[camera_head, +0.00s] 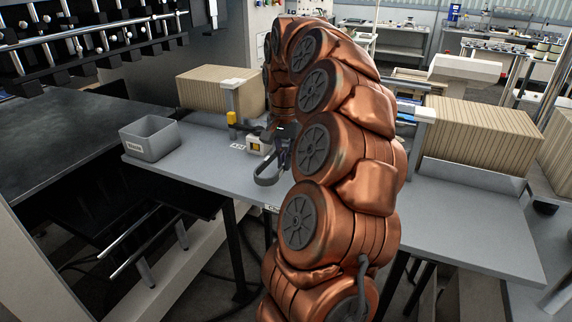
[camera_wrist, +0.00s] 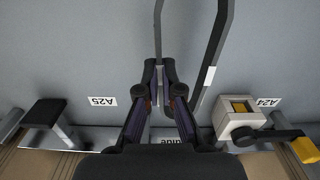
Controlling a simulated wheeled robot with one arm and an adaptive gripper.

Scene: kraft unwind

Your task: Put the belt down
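The belt (camera_head: 266,181) is a dark grey loop hanging from my gripper (camera_head: 281,150), low over the grey table (camera_head: 205,165). In the wrist view the belt (camera_wrist: 218,42) runs up from between the fingertips as two strands, one with a small white mark. My gripper (camera_wrist: 160,72) is closed around one strand. I cannot tell whether the belt touches the table. My copper arm hides the table's middle in the head view.
A white block with a yellow window (camera_wrist: 238,117) stands beside the gripper, near label A24 (camera_wrist: 267,102). Label A25 (camera_wrist: 102,101) is on the other side. A grey bin (camera_head: 150,138) stands at the table's left end. Stacked brown boards (camera_head: 205,88) stand behind. The table's right part looks clear.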

